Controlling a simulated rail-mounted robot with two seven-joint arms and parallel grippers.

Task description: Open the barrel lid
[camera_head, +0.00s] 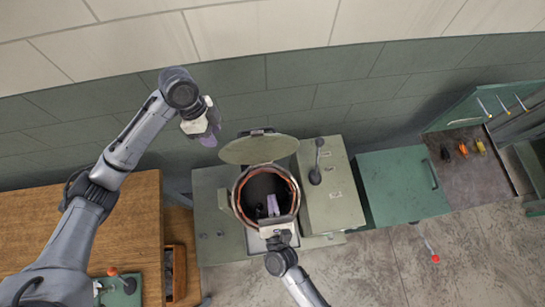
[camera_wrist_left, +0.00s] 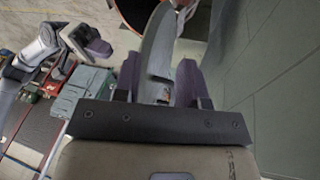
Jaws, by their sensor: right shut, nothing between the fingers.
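The grey-green round barrel lid (camera_head: 258,149) stands raised at the back of the barrel (camera_head: 238,207), whose orange-rimmed dark mouth is uncovered. The lid shows nearly edge-on in the left wrist view (camera_wrist_left: 158,48). My left gripper (camera_head: 210,137) is up and left of the lid, close to its left edge. Its purple fingers are apart in the left wrist view (camera_wrist_left: 159,80), with the lid seen in the gap; I cannot tell whether they touch it. My right gripper (camera_head: 270,208) is shut and empty, over the barrel mouth at its front side.
A cabinet with a black lever (camera_head: 315,176) stands right of the barrel. A green cabinet (camera_head: 398,187) and a shelf with small coloured items (camera_head: 462,150) are further right. A wooden table (camera_head: 130,215) is at left. The wall is close behind the lid.

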